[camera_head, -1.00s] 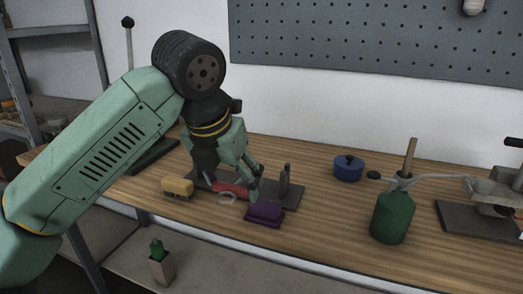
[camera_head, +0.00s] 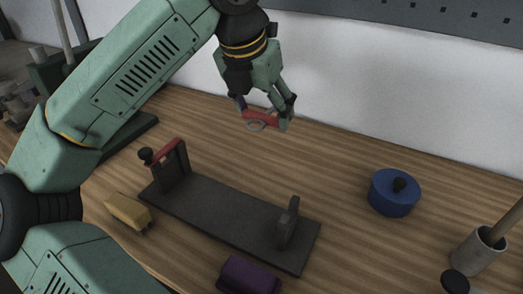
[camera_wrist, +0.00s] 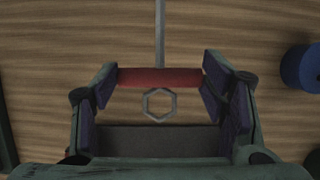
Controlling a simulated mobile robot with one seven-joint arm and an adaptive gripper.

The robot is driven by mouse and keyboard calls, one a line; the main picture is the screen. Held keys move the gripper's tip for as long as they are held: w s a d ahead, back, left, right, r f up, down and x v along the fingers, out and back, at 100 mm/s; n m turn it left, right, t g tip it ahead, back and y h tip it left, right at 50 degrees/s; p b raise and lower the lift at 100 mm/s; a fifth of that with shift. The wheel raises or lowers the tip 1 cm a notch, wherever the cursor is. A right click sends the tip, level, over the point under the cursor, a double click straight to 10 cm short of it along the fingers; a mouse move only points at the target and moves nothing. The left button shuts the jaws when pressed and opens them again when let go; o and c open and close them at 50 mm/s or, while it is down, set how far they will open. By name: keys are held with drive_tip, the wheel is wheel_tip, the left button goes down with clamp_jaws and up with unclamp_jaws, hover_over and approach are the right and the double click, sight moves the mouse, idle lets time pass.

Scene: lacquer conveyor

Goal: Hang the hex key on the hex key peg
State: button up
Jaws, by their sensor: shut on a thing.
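My gripper (camera_head: 263,112) is shut on the hex key (camera_head: 262,118) and holds it above the bench, near the white wall. The hex key has a red handle lying crosswise between the fingers. In the wrist view the red handle (camera_wrist: 160,77) spans the fingers of my gripper (camera_wrist: 160,85). A thin grey shaft runs from it towards the top edge, and a grey hexagonal ring hangs below it. The grey pegboard (camera_head: 440,18) shows only its lower strip at the top of the head view. No hex key peg is in view.
A dark fixture with two uprights (camera_head: 225,205) stands on the wooden bench. Near it are a yellow brush (camera_head: 128,211) and a purple block (camera_head: 246,277). A blue round pot (camera_head: 393,193) and a grey cup (camera_head: 477,252) stand right.

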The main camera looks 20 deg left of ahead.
drive_tip(key=shift+w, duration=0.1)
drive_tip(key=shift+s+r, duration=0.1)
drive_tip(key=shift+s, duration=0.1)
hover_over(265, 158)
drive_tip(key=s, duration=0.2)
drive_tip(key=f, duration=0.3)
drive_tip(key=f+p, duration=0.1)
drive_tip(key=f, duration=0.1)
drive_tip(key=shift+w+a+f, duration=0.1)
drive_tip(key=shift+w+f, duration=0.15)
drive_tip(key=shift+f, duration=2.05)
drive_tip(key=shift+f+b, duration=0.25)
drive_tip(key=shift+b, duration=0.1)
drive_tip(key=o, duration=1.2)
drive_tip(key=shift+r, duration=0.1)
drive_tip(key=shift+r+p, duration=0.2)
drive_tip(key=shift+p, duration=0.75)
